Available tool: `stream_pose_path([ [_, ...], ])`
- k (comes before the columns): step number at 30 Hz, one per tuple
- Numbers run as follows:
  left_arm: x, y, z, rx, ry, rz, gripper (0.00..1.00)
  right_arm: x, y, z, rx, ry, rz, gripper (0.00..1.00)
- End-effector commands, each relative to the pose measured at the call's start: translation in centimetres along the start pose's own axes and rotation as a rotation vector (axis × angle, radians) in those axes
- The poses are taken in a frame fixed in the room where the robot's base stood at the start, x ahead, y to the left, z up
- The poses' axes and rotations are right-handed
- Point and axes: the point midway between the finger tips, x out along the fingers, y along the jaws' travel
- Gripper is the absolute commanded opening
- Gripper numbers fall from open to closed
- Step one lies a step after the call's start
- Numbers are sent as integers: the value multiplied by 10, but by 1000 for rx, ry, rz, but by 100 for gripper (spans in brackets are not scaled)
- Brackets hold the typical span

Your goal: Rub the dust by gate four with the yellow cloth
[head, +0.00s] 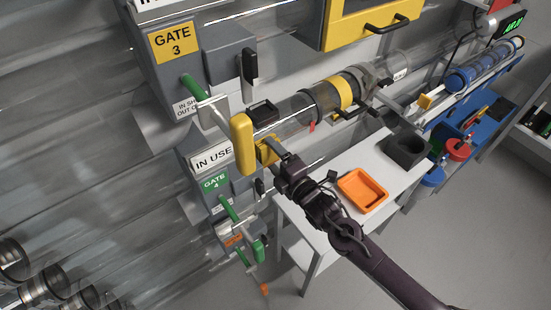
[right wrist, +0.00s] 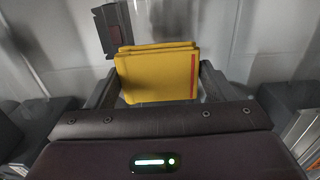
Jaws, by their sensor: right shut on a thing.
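My right gripper (head: 273,148) is shut on the yellow cloth (head: 265,153), which also shows in the right wrist view (right wrist: 157,74) as a folded pad with a red stripe, between the two fingers. In the head view the cloth is up by the pipe, above and to the right of the green gate 4 label (head: 215,182). I cannot tell whether the cloth touches any surface. I cannot make out the dust; the arm and cloth cover part of this area. My left gripper is not in view.
A tall yellow part (head: 243,143) stands just left of the cloth. The gate 3 box (head: 174,41) is above left. Green-handled levers (head: 229,209) stick out near gate 4. An orange tray (head: 362,190) and a dark holder (head: 406,149) are on the white table (head: 341,165).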

Motion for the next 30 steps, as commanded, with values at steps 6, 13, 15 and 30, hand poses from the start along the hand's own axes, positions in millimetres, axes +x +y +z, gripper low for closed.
stream_pose_path([
  [6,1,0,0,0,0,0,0,2,0,1,0,0,0,58],
  [13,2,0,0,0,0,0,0,1,0,16,-3,-2,0,58],
  [15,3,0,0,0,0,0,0,1,0,23,-3,-2,-1,58],
  [30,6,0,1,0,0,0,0,4,0,37,1,0,0,58],
])
